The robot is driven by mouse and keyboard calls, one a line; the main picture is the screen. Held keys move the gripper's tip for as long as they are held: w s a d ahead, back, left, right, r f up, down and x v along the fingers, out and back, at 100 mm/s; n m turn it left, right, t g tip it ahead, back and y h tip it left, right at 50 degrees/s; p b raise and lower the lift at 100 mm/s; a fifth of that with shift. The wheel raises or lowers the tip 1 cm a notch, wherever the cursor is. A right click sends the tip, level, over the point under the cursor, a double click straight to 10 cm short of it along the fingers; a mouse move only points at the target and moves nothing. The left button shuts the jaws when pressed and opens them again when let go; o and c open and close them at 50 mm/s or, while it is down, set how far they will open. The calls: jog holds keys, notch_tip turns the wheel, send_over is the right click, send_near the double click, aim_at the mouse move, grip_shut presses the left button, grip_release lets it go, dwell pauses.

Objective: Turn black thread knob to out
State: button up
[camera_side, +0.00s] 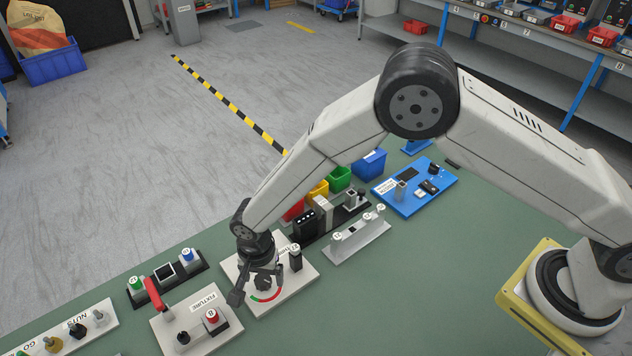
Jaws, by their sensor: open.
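A pale square plate (302,275) lies on the green bench and carries a dial with a red and green arc (267,296). A black knob (263,283) sits at the dial, partly hidden by my gripper. My gripper (257,286) points down over the dial. Its fingers are spread, one on the left and one on the right of the knob. I cannot tell whether they touch it. Which mark the knob points to is too small to tell. A black post with a white round top (295,258) stands on the plate to the right.
The fixture plate (215,338) with a red lever and red button is close at front left. A black strip with green and blue buttons (165,273) lies left. A grey rail (357,242), coloured bins (340,178) and a blue board (415,202) stand right. Bare bench lies in front.

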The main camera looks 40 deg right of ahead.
grip_shut()
jog(key=shift+n, duration=0.4)
jog(key=n, duration=0.5)
jog(key=shift+n, duration=0.3)
jog(key=n, duration=0.5)
jog(key=shift+a, duration=0.15)
jog(key=shift+n, duration=0.3)
grip_release()
